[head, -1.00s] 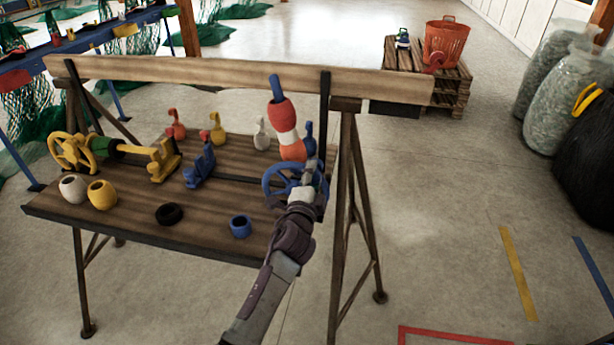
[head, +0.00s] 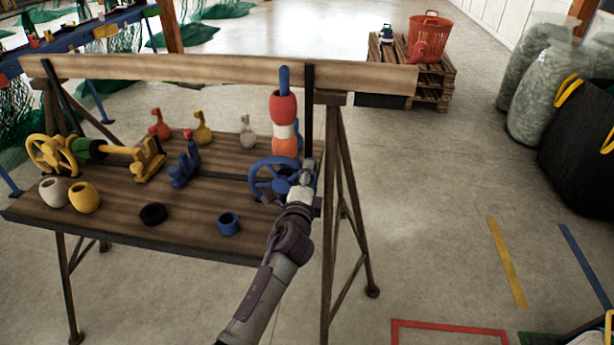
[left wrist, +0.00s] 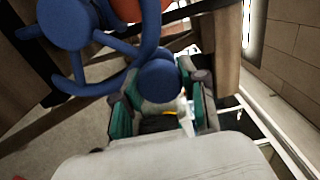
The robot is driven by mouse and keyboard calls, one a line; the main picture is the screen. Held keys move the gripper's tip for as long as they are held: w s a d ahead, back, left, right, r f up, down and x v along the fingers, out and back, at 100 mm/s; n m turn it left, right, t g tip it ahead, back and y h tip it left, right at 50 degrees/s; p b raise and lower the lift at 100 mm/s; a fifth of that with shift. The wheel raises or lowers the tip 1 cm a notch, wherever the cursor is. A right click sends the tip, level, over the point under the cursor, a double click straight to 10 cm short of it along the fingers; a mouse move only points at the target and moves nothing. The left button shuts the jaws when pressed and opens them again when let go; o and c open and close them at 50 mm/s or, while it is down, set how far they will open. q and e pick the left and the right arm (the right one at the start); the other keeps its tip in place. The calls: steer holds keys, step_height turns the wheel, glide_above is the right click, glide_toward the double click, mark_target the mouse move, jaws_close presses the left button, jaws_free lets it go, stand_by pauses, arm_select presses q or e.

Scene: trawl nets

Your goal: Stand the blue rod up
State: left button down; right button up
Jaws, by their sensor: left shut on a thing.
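The blue rod (head: 284,78) stands upright at the right end of the wooden bench, with red and white floats (head: 284,105) threaded on it. A blue handwheel (head: 254,184) sits at its lower end and shows large in the left wrist view (left wrist: 68,22). My left gripper (head: 303,182) is at the wheel's right side. In the left wrist view its fingers (left wrist: 160,95) are closed around the round blue wheel handle (left wrist: 158,80). The rod's foot is hidden behind the wheel. My right gripper is not in view.
A yellow wheel (head: 53,155) with a lying yellow rod and green float (head: 88,148) is at the bench's left. A blue stand (head: 184,168), a blue ring (head: 228,223), a black ring (head: 153,214) and pots stand on the bench. A wooden rail (head: 180,70) runs behind.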

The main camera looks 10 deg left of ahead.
arm_select(q)
steer(key=shift+f, duration=0.25)
steer(key=c, duration=0.9)
jaws_free()
steer(key=o, duration=0.3)
steer(key=shift+r, duration=0.1)
steer(key=s, duration=1.2)
steer(key=shift+a, duration=0.2)
